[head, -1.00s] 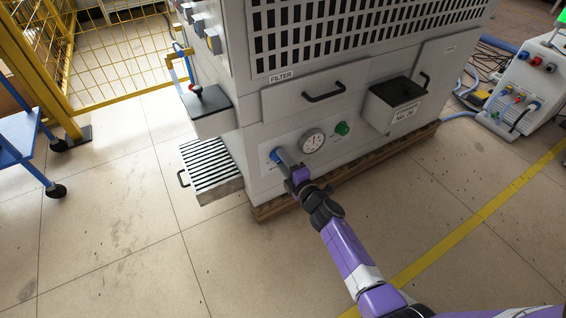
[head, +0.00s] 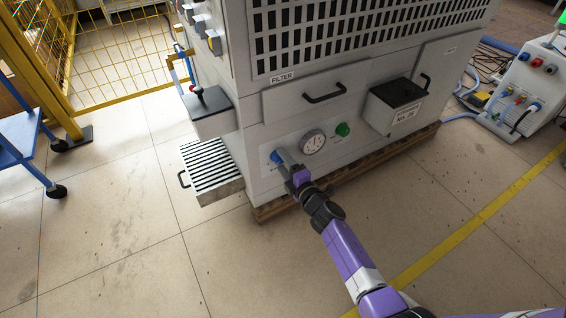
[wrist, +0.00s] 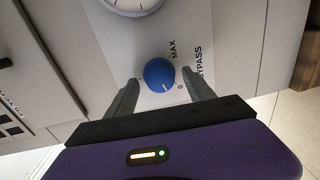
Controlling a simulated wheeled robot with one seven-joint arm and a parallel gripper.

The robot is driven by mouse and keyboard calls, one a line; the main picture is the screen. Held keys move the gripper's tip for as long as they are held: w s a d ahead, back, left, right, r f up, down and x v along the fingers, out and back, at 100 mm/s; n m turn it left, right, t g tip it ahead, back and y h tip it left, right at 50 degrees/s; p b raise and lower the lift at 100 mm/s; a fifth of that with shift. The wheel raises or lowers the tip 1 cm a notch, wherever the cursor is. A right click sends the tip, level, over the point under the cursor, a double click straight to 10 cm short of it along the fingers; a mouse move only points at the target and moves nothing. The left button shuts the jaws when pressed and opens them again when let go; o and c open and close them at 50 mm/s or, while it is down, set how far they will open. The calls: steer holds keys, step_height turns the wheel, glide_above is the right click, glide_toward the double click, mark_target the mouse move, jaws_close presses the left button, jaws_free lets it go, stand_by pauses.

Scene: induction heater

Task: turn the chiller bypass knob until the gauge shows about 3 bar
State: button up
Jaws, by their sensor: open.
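The blue bypass knob (wrist: 159,75) is on the cabinet's lower front panel, with "MAX", "0" and "BYPASS" printed beside it. Its white pointer mark faces toward the "0" side in the wrist view. In the head view the knob (head: 275,156) is partly hidden by my gripper. My gripper (wrist: 160,90) is open, its two fingers on either side of the knob with gaps to it. It also shows in the head view (head: 285,160) at the panel. The round white gauge (head: 313,142) is right of the knob; its reading is too small to tell. Only its edge (wrist: 133,4) shows in the wrist view.
A green button (head: 342,129) is right of the gauge. A drawer-like filter cover (head: 310,92) with a black handle is above, and a black-topped box (head: 398,103) juts out at right. A striped grey tray (head: 212,169) sticks out low at left. Open floor lies in front.

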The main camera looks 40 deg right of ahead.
steer(key=p+v, duration=0.2)
steer(key=v, duration=0.5)
steer(key=shift+s+a+p, duration=0.15)
steer(key=shift+s+p, duration=0.15)
steer(key=shift+p, duration=0.05)
